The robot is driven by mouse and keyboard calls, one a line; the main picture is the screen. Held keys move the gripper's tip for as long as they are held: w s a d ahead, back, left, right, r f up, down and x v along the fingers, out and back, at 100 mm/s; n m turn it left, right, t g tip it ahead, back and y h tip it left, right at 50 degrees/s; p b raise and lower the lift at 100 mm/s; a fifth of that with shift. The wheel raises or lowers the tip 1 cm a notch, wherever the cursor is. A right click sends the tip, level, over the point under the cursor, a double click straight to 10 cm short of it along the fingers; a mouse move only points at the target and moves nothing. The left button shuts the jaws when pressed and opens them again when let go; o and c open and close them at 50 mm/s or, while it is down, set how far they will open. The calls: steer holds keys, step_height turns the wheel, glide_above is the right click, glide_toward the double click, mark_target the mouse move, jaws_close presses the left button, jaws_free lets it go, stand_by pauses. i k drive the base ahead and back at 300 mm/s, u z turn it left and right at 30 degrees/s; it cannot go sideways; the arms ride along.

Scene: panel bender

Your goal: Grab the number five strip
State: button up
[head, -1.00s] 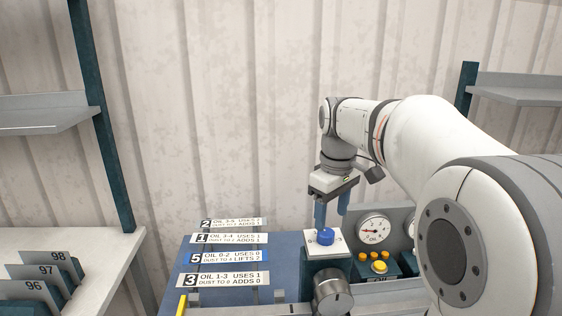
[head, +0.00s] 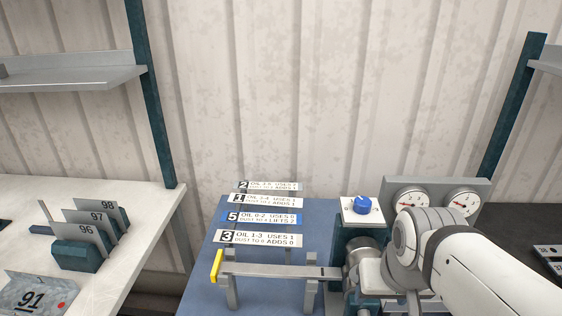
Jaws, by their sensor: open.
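The number five strip (head: 262,218) is the blue strip in a stack of labelled strips at the middle of the head view. It lies between the white number one strip (head: 267,200) and the white number three strip (head: 262,238). My gripper (head: 370,276) is low at the right, beside the panel, with its white body partly showing under my wrist. Its fingers are not clear in this view. It is well to the right of the number five strip and apart from it, and no strip is in it.
The number two strip (head: 268,186) is at the back. A bar with a yellow end (head: 217,266) runs in front of the strips. A blue knob (head: 362,205) and two gauges (head: 411,200) stand to the right. Numbered plates (head: 97,225) sit on the left bench.

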mark_target(227, 216)
steer(key=u, duration=0.2)
steer(key=k, duration=0.55)
steer(key=z, duration=2.3)
steer(key=k, duration=1.1)
steer(key=u, duration=2)
steer(key=i, duration=0.85)
steer(key=u, duration=0.05)
